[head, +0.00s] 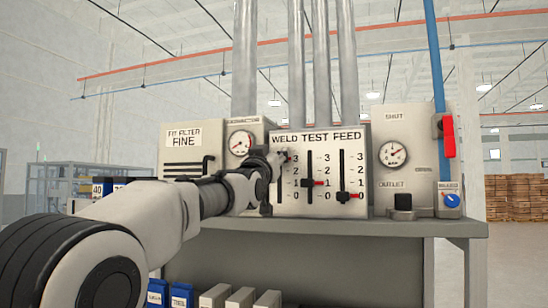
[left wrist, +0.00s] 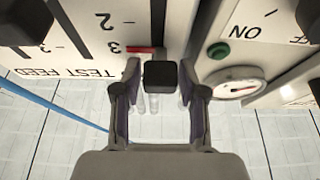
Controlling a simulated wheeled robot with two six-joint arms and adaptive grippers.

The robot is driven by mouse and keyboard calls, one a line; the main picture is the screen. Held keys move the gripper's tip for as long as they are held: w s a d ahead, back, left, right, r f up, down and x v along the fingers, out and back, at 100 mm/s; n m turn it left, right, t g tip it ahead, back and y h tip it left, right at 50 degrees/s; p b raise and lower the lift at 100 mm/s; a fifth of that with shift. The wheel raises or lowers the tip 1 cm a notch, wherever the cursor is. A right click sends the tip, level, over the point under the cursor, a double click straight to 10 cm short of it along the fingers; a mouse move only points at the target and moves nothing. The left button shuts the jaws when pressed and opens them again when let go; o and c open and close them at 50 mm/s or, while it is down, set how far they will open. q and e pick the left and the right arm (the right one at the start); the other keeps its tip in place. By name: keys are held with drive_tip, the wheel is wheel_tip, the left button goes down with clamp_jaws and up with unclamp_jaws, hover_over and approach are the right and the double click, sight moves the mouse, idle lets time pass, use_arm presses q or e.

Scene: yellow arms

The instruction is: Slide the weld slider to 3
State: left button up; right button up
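The white panel (head: 325,205) carries three vertical sliders under the words WELD TEST FEED, each marked 0 to 3. The weld slider is the leftmost; its red pointer (head: 284,157) is level with the 3 mark. In the left wrist view, its black knob (left wrist: 160,75) and red pointer (left wrist: 140,50) show, the pointer beside the 3. My left gripper (head: 273,160) is at the top of the weld slot and partly hides it. In the left wrist view, the fingers (left wrist: 160,88) are open around the knob, with gaps on both sides. My right gripper is not in view.
The test slider (head: 311,183) stands near 1 and the feed slider (head: 343,197) near 0. A gauge (head: 241,143) is left of the panel; another gauge (head: 392,154) and a red lever (head: 448,137) are on the right. A grey bench (head: 420,228) runs below.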

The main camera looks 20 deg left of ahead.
use_arm(q)
drive_tip(key=v, duration=0.7)
idle(0.4)
drive_tip(key=shift+s+f, duration=0.15)
drive_tip(key=shift+s, duration=0.1)
